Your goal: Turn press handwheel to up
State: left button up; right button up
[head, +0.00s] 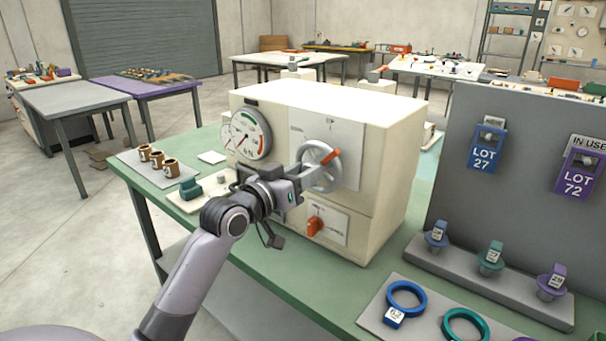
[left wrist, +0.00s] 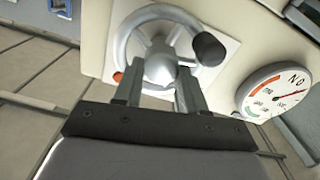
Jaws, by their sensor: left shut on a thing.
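The press (head: 375,185) is a cream box on the green table. Its grey handwheel (head: 328,181) is on the front face, with an orange-red marker (head: 331,156) at its upper right. My left gripper (head: 303,180) reaches the wheel's left side in the head view. In the left wrist view the handwheel (left wrist: 133,37) appears upside down, with a black knob (left wrist: 208,48) on its rim. My left gripper's fingers (left wrist: 158,90) straddle the near part of the wheel and are shut on it. The exact contact is partly hidden. My right gripper is not in view.
A round gauge (head: 247,133) sits left of the wheel and an orange knob (head: 314,226) below it. A grey panel (head: 530,130) with lot tags stands at the right.

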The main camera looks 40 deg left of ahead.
pick_arm(q)
jog(key=shift+a+f+n, duration=0.1)
jog(key=shift+n, duration=2.05)
jog(key=shift+a+f+n, duration=0.1)
jog(key=shift+n, duration=2.05)
jog(key=o, duration=1.1)
jog(key=shift+c, duration=0.2)
jog(key=s+b, duration=0.1)
jog(key=s, duration=0.6)
jog(key=shift+a, duration=0.25)
